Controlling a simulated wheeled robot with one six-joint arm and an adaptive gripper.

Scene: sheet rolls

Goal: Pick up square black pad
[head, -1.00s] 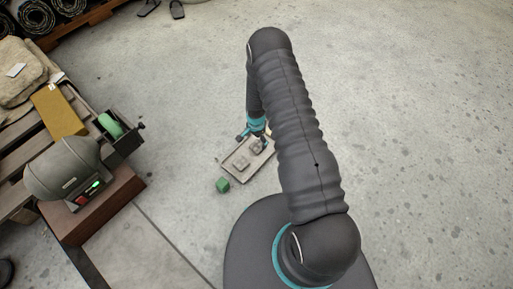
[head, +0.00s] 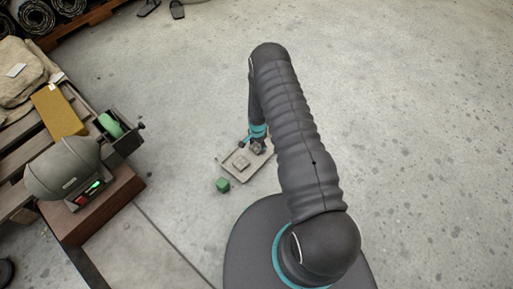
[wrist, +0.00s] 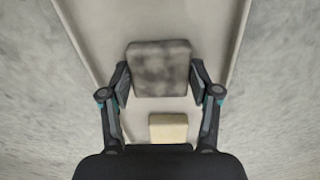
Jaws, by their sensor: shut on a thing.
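The square pad (wrist: 160,68), mottled dark grey, sits between the fingers of my gripper (wrist: 160,78) in the wrist view. The two fingers close on its left and right sides. In the head view my gripper (head: 257,147) is over the far right end of a pale tray (head: 230,172), and it hides the pad there. The tray also shows under the pad in the wrist view (wrist: 98,30). I cannot tell whether the pad touches the tray or is just clear of it.
A cream block (wrist: 168,128) lies on the tray close to the pad. A pallet (head: 20,150) and a brown block bearing a grey machine (head: 65,170) stand left. Floor to the right is open.

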